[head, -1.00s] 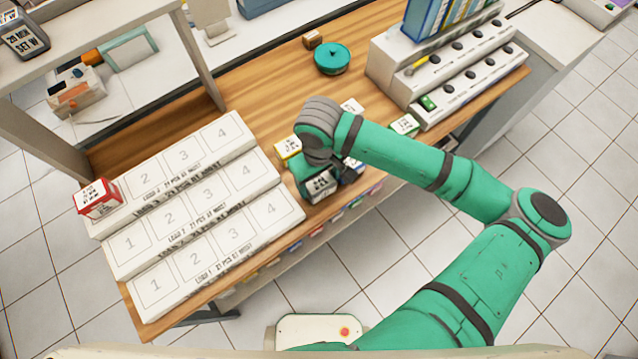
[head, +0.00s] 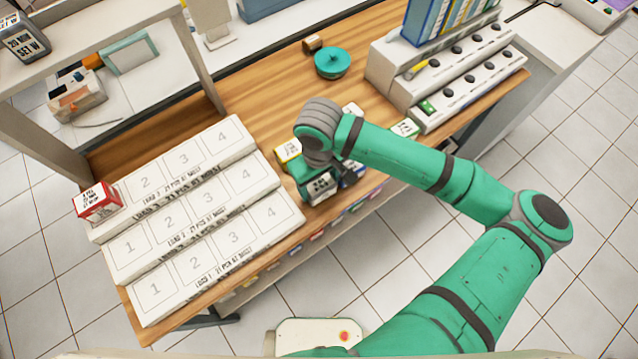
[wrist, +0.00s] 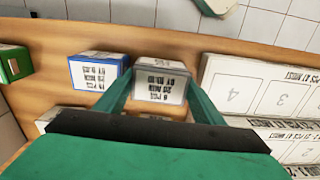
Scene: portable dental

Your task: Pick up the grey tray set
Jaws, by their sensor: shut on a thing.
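The grey tray set (wrist: 160,82) is a small box with a light label and black print, between my two fingers in the wrist view. My gripper (wrist: 160,88) is shut on it, one finger along each side. In the head view the grey tray set (head: 321,186) shows at the bench's front edge, partly covered by my green gripper (head: 312,181). Whether it touches the wood or is just clear of it, I cannot tell.
A blue box (wrist: 99,72) stands close beside the grey set, and a green box (wrist: 14,63) farther left. A yellow box (head: 287,151) is behind my gripper. White numbered steps (head: 205,215) bear a red box (head: 97,201). A teal pot (head: 332,63) stands behind.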

